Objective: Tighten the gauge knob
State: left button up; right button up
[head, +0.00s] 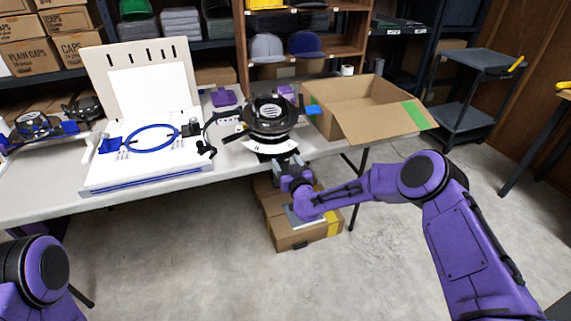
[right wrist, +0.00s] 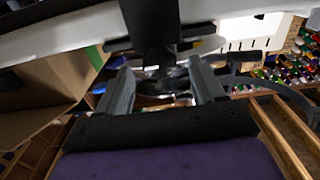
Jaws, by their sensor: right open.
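A black round cap-press-like device (head: 268,112) with a white curved band (head: 270,147) on its front stands at the table's front edge in the head view. My right gripper (head: 286,160) is just below and in front of that band. In the right wrist view my right gripper (right wrist: 160,77) is open, with its two grey fingers spread. A dark, partly shiny knob-like part (right wrist: 172,82) shows between the fingers, below a black upright bar (right wrist: 152,30). I cannot tell whether the fingers touch it. In the head view the gripper hides the knob. My left gripper is out of view.
The white table (head: 50,180) carries a white open press (head: 145,165) with a blue hoop at left and an open cardboard box (head: 355,105) at right. A closed carton (head: 285,235) sits on the floor below my right forearm. The floor at front is clear.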

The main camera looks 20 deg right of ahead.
jog(key=shift+w, duration=0.5)
jog(key=c, duration=1.1)
jog(key=shift+o, duration=0.2)
